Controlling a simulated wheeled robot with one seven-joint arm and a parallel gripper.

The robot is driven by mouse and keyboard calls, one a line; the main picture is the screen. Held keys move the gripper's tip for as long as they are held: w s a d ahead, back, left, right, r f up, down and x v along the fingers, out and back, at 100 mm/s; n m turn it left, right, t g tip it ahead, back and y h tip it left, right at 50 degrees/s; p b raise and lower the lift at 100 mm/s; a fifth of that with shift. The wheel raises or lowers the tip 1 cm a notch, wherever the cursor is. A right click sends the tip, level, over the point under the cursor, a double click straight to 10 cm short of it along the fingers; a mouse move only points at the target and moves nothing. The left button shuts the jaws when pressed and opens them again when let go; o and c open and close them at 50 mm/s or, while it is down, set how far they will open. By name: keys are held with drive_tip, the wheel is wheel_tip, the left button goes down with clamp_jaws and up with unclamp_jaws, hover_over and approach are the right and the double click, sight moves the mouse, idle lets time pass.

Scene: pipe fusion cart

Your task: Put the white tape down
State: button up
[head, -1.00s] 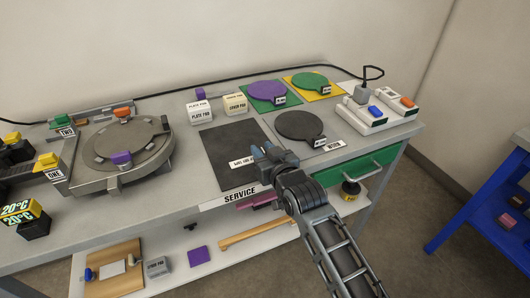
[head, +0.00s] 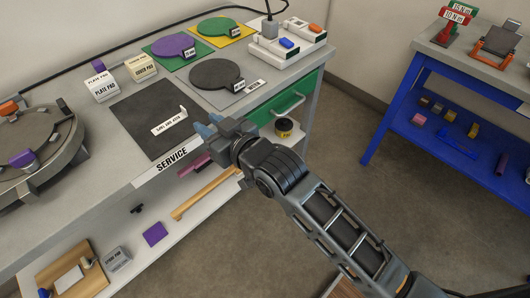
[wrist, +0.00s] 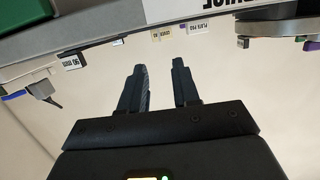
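I cannot make out a white tape in any view. My gripper (head: 207,127) is at the front edge of the cart, near the black mat (head: 139,107) with a small white label. In the wrist view my gripper (wrist: 160,64) has its two fingers apart with nothing between them, only pale background. A dark roll with a yellow label (head: 284,127) is below the green drawer (head: 268,111), to the right of my gripper.
The grey cart top holds a plate pad box (head: 103,87), a cover pad box (head: 141,67), a purple disc (head: 173,44) and a grey disc (head: 214,74). A wooden bar (head: 204,194) lies on the lower shelf. A blue-framed table (head: 400,90) stands at right, with floor between.

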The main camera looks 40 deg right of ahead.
drive_tip(key=s, duration=3.1)
drive_tip(key=shift+s+f+g, duration=0.25)
drive_tip(key=shift+f+g, duration=0.05)
drive_tip(key=shift+g, duration=0.1)
drive_tip(key=shift+o, duration=0.3)
drive_tip(key=s+r, duration=0.5)
drive_tip(key=s, duration=0.2)
drive_tip(key=shift+a, duration=0.15)
